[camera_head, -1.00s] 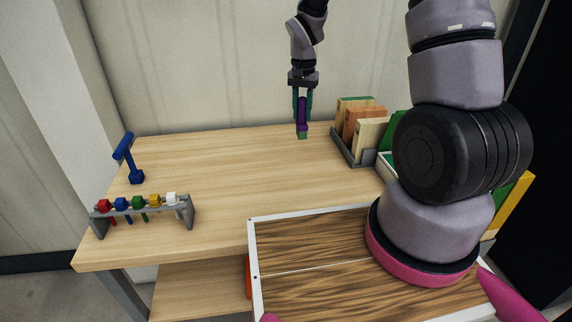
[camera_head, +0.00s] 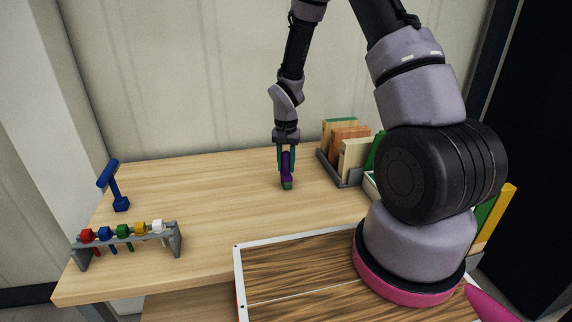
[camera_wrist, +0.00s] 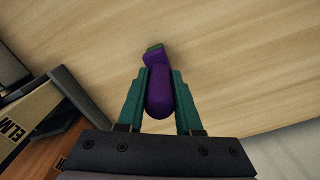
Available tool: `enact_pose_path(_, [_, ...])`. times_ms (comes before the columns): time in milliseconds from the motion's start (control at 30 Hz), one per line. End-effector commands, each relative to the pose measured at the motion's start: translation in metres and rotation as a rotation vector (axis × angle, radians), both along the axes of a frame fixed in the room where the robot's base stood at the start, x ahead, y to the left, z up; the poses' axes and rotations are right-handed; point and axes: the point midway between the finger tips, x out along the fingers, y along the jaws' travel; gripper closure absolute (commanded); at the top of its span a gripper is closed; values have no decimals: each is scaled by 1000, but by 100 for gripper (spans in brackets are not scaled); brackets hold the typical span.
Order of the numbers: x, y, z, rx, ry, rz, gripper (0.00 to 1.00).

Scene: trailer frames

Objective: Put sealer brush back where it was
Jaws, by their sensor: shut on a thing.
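The sealer brush, purple with a green end (camera_head: 287,176), is held in my gripper (camera_head: 287,160) over the middle-back of the wooden table. It points down, with its green end low near the tabletop. I cannot tell whether it touches the wood. In the wrist view, my gripper (camera_wrist: 158,82) has its two teal fingers on either side of the purple handle (camera_wrist: 159,95). The green end shows beyond the fingertips.
A grey rack (camera_head: 171,240) with several coloured tools stands at the table's front left. A white-rimmed wood-grain board (camera_head: 237,265) is at the front. The wooden tabletop (camera_head: 205,200) is clear between.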

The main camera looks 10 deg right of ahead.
Motion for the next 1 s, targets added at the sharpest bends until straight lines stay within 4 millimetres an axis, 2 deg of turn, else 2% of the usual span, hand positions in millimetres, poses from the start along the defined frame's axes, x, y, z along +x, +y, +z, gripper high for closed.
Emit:
enact_pose_path(133, [0,0,-3,0,1,0,100])
enact_pose_path(167, [0,0,-3,0,0,0,54])
enact_pose_path(200, [0,0,-2,0,0,0,39])
enact_pose_path(233, [0,0,-2,0,0,0,36])
enact_pose_path(533, [0,0,-1,0,0,0,36])
enact_pose_path(633, [1,0,5,1,-3,0,36])
enact_pose_path(767, [1,0,26,0,-6,1,36])
enact_pose_path(1000, [1,0,79,1,-5,0,36])
